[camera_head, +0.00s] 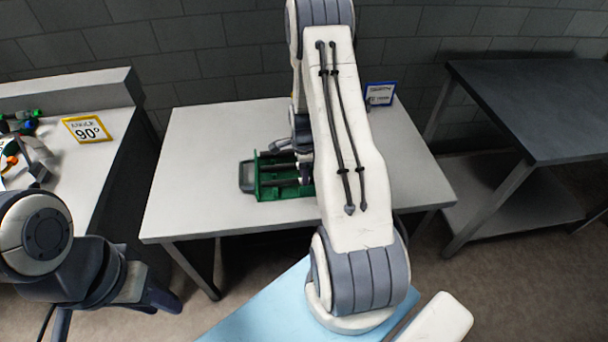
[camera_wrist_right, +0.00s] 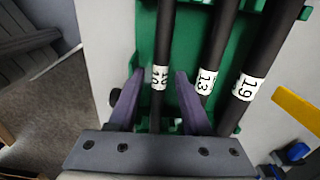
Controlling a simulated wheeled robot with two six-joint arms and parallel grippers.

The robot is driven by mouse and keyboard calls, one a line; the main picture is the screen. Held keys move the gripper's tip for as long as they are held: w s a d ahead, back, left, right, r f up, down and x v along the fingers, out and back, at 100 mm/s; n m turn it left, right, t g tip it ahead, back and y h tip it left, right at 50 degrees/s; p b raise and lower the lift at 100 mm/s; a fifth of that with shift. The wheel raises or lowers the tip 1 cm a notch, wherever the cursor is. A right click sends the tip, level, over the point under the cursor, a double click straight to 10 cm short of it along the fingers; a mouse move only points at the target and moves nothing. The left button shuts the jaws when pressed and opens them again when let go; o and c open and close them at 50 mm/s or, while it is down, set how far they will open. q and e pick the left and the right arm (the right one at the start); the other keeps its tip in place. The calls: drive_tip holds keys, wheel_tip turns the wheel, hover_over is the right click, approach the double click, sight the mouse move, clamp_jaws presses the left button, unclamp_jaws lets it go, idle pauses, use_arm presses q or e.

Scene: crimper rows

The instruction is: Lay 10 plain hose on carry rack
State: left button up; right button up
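A green rack (camera_head: 267,195) stands on the middle table, with dark hoses lying across it; my right arm hides its right part. In the right wrist view, three black hoses lie along the green rack (camera_wrist_right: 145,40). Their white labels appear to read 10 on the left hose (camera_wrist_right: 165,35), 13 on the middle hose (camera_wrist_right: 222,35) and 19 on the right hose (camera_wrist_right: 280,35). My right gripper (camera_wrist_right: 158,78) is open, its fingers on either side of the left hose with gaps showing. My left gripper (camera_head: 160,298) hangs low at the left, away from the tables; its opening is unclear.
The left bench (camera_head: 85,165) carries a yellow-framed 90° sign (camera_head: 87,129) and several small coloured fittings. A blue sign (camera_head: 380,94) stands at the back of the middle table (camera_head: 195,150). A dark table (camera_head: 530,100) at the right is bare. The middle table's left side is clear.

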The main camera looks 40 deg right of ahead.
wheel_tip(320, 180, up, 10)
drive_tip(key=b, duration=0.1)
drive_tip(key=shift+r, duration=0.25)
idle(0.4)
drive_tip(key=s+a+r+n, duration=0.2)
drive_tip(key=a+r+n, duration=0.3)
drive_tip(key=a+n, duration=0.5)
drive_tip(key=s+a+r+n, duration=0.2)
drive_tip(key=a+r+n, duration=0.35)
drive_tip(key=a, duration=0.85)
drive_tip(key=s+a+r+n, duration=0.1)
drive_tip(key=s+a+n, duration=0.4)
drive_tip(key=s+n, duration=0.3)
drive_tip(key=s+a+r+n+y, duration=0.1)
drive_tip(key=s+a+r+n, duration=0.1)
drive_tip(key=s+a+n, duration=0.3)
drive_tip(key=s+n, duration=0.3)
drive_tip(key=s, duration=0.1)
drive_tip(key=shift+s, duration=0.15)
